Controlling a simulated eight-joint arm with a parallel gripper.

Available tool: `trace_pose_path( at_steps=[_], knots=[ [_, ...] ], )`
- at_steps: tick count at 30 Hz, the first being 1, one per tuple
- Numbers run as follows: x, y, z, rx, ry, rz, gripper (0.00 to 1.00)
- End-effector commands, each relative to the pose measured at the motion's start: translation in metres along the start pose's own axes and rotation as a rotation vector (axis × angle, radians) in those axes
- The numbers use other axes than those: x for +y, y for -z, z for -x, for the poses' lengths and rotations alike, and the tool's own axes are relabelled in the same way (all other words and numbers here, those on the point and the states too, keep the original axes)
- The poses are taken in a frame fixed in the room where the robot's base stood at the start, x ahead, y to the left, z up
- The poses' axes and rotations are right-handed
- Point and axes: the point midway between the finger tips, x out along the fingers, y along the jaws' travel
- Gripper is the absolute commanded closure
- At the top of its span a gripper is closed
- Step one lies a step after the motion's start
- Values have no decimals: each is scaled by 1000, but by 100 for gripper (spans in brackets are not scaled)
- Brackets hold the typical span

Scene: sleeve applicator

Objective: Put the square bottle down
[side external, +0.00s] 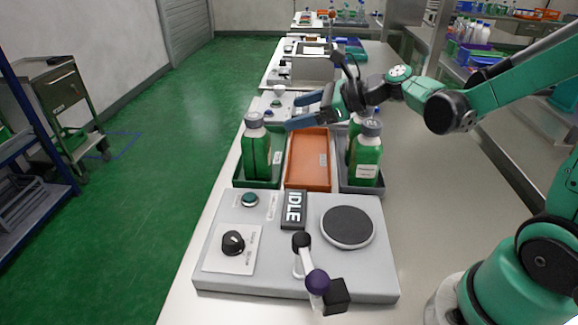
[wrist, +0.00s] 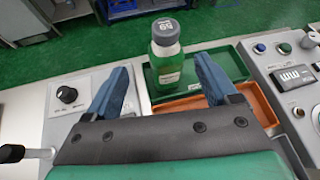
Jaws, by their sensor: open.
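A green square bottle with a grey cap (side external: 256,152) stands upright in the green tray (side external: 240,178) on the left of the tray row. The bottle also shows in the wrist view (wrist: 168,65), beyond and between my fingers. My gripper (side external: 293,112) is open and empty, its blue fingers pointing left toward the bottle's upper part from above the orange tray. In the wrist view my gripper (wrist: 161,70) has its fingers wide apart, and a gap seems to lie between the fingertips and the bottle.
The orange tray (side external: 308,165) in the middle looks empty. Green bottles with grey caps (side external: 366,160) stand in the grey tray on the right. In front is the grey applicator with an IDLE display (side external: 293,209), a round dark pad (side external: 348,226) and a purple-knobbed lever (side external: 317,281).

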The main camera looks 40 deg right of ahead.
Motion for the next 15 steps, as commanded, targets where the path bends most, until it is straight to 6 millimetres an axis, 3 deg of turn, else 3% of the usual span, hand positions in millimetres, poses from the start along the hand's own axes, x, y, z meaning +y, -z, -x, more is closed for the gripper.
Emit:
trace_pose_path(
  at_steps=[5,9,12,15],
  knots=[
    [41,6,16,203,-88,700,20],
    [69,22,40,368,-260,1429,20],
    [80,33,57,448,-413,1878,20],
    [85,41,70,496,-553,2210,20]
  ],
)
